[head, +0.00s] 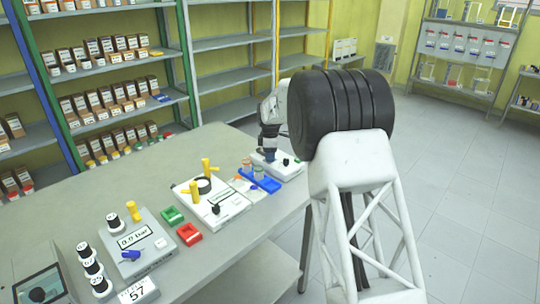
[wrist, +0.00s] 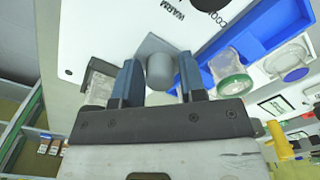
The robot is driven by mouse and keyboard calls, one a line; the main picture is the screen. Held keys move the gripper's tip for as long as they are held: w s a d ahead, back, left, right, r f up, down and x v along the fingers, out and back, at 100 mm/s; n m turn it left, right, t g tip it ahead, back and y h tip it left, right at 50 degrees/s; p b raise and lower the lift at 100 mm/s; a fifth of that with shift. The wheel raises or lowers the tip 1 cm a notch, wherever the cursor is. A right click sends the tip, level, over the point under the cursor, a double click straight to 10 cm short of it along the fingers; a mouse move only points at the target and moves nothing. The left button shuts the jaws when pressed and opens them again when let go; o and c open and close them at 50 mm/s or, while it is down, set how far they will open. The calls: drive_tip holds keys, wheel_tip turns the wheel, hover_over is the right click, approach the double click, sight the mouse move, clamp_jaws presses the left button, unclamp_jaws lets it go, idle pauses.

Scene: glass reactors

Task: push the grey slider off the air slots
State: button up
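A short grey knob (wrist: 160,71) stands on a grey plate (wrist: 150,46) on a white panel (wrist: 112,30); I take it to be the grey slider. The panel has lettering that reads "WARM" and part of "COOL". My gripper (wrist: 160,80) has its two dark blue fingers apart, one on each side of the knob. I cannot tell whether either finger touches it. No air slots can be made out. In the head view my gripper (head: 270,146) is low over the white device (head: 291,172) at the table's far end, and the slider is hidden there.
A blue tray (head: 262,183) and small jars stand close beside the device; a green-rimmed jar (wrist: 231,76) is near the right finger. A white unit with yellow valves (head: 212,200) and red and green trays are nearer on the table (head: 60,215). Shelves stand behind.

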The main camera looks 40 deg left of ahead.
sight(279, 156)
drive_tip(key=shift+c, duration=0.5)
clamp_jaws()
drive_tip(key=shift+w, duration=2.7)
drive_tip(key=shift+r, duration=0.1)
drive_tip(key=shift+o, duration=0.5)
unclamp_jaws()
wheel_tip(279, 156, up, 8)
